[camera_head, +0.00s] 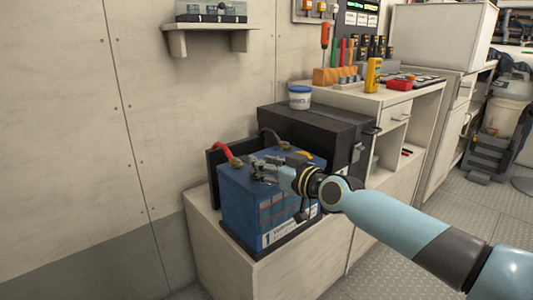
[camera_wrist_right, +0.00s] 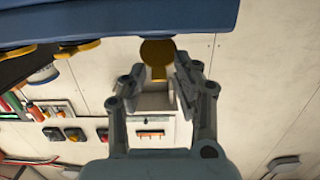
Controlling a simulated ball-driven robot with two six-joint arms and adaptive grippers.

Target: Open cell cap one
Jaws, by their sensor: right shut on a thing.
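The blue battery (camera_head: 250,205) stands on a low pale cabinet, with a label bearing a "1" at its lower front. My right gripper (camera_head: 264,168) is over the battery's top and hides part of it. In the right wrist view, the battery (camera_wrist_right: 120,20) spans the top edge. A yellow cap (camera_wrist_right: 158,50) shows its round face and a tab between the fingers of my right gripper (camera_wrist_right: 157,82), which is shut on it. Two other yellow caps (camera_wrist_right: 80,47) (camera_wrist_right: 18,52) show nearly edge-on along the battery. My left gripper is not in view.
A red cable (camera_head: 224,151) and a dark cable run to the battery's top. A black box (camera_head: 315,130) with a white tub (camera_head: 300,97) stands behind. A workbench with tools (camera_head: 345,78) is at the back right. A small shelf (camera_head: 210,28) hangs on the wall.

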